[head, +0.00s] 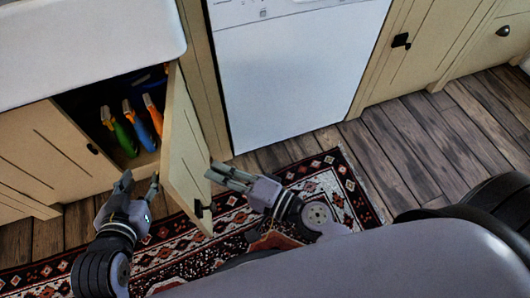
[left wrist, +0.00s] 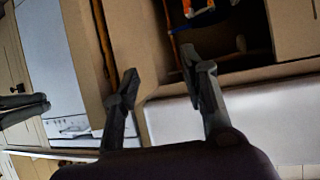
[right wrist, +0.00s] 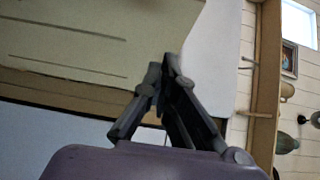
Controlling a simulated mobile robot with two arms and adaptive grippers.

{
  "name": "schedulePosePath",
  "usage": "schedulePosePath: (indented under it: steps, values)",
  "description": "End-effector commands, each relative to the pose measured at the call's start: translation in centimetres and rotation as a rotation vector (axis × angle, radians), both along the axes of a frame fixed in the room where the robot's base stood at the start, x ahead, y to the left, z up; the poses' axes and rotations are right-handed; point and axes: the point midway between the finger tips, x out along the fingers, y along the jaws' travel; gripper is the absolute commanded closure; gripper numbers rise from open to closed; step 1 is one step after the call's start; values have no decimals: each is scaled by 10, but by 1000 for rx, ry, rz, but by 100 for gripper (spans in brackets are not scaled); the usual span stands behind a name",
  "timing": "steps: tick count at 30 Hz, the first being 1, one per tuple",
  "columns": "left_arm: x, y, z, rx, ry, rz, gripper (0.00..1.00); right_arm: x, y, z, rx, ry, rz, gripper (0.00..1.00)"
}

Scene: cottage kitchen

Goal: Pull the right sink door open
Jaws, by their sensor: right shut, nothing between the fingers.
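The right sink door (head: 186,150) stands well open, swung out from the cabinet, with its dark handle (head: 201,209) near its free edge. My left gripper (head: 140,186) is open and empty, low in front of the cabinet opening, left of the door. Its spread fingers (left wrist: 160,70) show in the left wrist view, with the opening's dark interior above. My right gripper (head: 211,172) is shut and empty beside the door's outer, right-hand face; I cannot tell whether it touches. In the right wrist view its fingertips (right wrist: 165,65) meet below a grooved cream panel (right wrist: 70,45).
Several coloured-handled tools (head: 128,112) show inside the cabinet. The left sink door (head: 45,150) is closed. A white appliance (head: 295,75) stands right of the sink cabinet. A patterned rug (head: 335,190) lies on the wooden floor, with bare floor (head: 430,140) at right.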

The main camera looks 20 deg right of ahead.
Motion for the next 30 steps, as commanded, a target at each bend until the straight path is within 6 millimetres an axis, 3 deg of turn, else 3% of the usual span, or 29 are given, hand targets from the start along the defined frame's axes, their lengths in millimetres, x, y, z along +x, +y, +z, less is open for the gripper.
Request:
schedulePosePath:
  steps: [5, 18, 30]
  values:
    - [0, 0, 0, 0, -1, 0, 60, -13, -12, -2, -1, 6, 0, 100]
    - [0, 0, 0, 0, -2, 0, 60, -74, -69, -1, -1, 5, -2, 100]
    - [0, 0, 0, 0, -1, 0, 60, -87, -82, 0, 1, -1, 0, 100]
